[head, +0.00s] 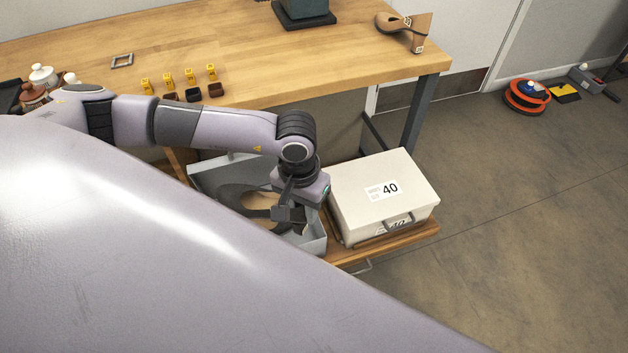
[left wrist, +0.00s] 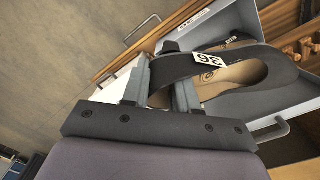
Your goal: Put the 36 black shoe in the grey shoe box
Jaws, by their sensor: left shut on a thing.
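The black shoe (left wrist: 262,66) has a tan insole and a white tag reading 36. In the left wrist view, my left gripper (left wrist: 160,85) is shut on its edge. In the head view the shoe (head: 257,203) shows partly behind my left gripper (head: 288,214), within the outline of the open grey shoe box (head: 317,240). The box's grey wall also shows in the left wrist view (left wrist: 240,20), behind the shoe. I cannot tell whether the shoe touches the box floor. My right gripper is not in view.
A closed white box (head: 355,205) marked 40 stands right beside the grey box on a low wooden shelf.

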